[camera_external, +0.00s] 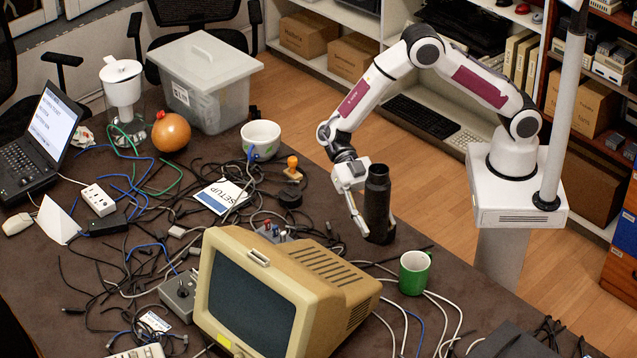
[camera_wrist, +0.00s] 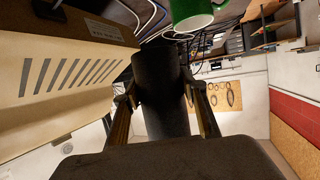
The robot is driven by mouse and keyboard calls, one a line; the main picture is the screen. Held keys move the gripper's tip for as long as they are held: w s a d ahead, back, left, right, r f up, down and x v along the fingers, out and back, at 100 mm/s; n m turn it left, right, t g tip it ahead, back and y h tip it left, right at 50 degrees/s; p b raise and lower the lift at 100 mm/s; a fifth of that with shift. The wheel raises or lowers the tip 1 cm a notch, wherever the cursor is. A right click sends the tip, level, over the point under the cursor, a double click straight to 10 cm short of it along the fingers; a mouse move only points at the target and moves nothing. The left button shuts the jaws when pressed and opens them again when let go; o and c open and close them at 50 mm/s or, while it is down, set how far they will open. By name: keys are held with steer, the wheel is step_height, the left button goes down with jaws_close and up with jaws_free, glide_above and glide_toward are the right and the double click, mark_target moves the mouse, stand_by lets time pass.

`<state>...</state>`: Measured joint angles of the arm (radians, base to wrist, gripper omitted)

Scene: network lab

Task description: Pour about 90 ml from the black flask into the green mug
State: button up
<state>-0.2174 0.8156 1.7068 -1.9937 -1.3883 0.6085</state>
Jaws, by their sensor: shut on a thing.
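The black flask (camera_external: 377,205) stands upright, at or just above the table, right of the old monitor's back corner. My gripper (camera_external: 374,222) is shut on the flask, with its fingers on either side of the body. In the wrist view the flask (camera_wrist: 160,95) fills the middle between the fingers of my gripper (camera_wrist: 162,100). The green mug (camera_external: 414,272) stands upright on the table, in front and to the right of the flask. It also shows at the top of the wrist view (camera_wrist: 190,14). The mug's inside looks pale; any liquid cannot be made out.
The beige monitor (camera_external: 320,285) stands close by on the left of the flask and mug. White and black cables (camera_external: 440,310) lie around the mug. The table edge is just right of the mug.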

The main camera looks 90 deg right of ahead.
step_height(320, 180, down, 13)
steer(key=shift+f, duration=0.1)
stand_by(0.5)
steer(key=shift+w, duration=0.15)
